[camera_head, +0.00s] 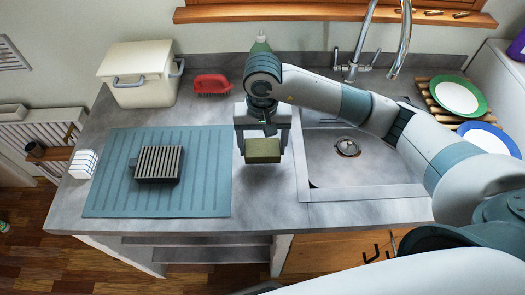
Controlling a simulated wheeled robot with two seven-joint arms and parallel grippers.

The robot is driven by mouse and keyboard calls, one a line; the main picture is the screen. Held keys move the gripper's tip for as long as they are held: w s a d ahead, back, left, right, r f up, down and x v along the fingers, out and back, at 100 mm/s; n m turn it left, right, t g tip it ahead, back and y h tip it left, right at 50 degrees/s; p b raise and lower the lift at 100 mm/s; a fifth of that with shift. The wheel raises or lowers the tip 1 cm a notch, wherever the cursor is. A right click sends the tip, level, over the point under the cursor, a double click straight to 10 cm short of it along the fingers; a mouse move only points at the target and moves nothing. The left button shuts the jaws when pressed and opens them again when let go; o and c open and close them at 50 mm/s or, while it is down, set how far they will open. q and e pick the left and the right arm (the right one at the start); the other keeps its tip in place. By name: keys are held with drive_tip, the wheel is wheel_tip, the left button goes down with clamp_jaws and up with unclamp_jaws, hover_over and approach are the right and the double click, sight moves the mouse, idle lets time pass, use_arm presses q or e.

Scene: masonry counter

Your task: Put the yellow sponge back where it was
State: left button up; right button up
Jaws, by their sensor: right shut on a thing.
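The yellow sponge (263,150) looks olive-yellow and block-shaped. My right gripper (263,141) points down and is shut on it, with a finger at each side. The sponge is over the grey counter strip between the ribbed blue mat (110,190) and the sink (328,165). I cannot tell for certain how high it is above the counter. My left gripper is not in view.
A dark slatted block (158,163) lies on the mat. A white striped block (83,164) is at the counter's left edge. A cream bin (143,88), a red brush (212,84) and a green bottle (261,44) stand behind. The tall faucet (362,40) and plate rack (437,106) are right.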

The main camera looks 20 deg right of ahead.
sight(262, 148)
wheel_tip(262, 148, down, 3)
drive_tip(key=shift+r+p, duration=0.2)
drive_tip(key=shift+p, duration=0.6)
drive_tip(key=shift+f, duration=0.35)
drive_tip(key=shift+f, duration=0.1)
drive_tip(key=shift+f+b, duration=0.15)
drive_tip(key=shift+b, duration=0.15)
drive_tip(key=o, duration=1)
drive_tip(key=shift+c, duration=0.2)
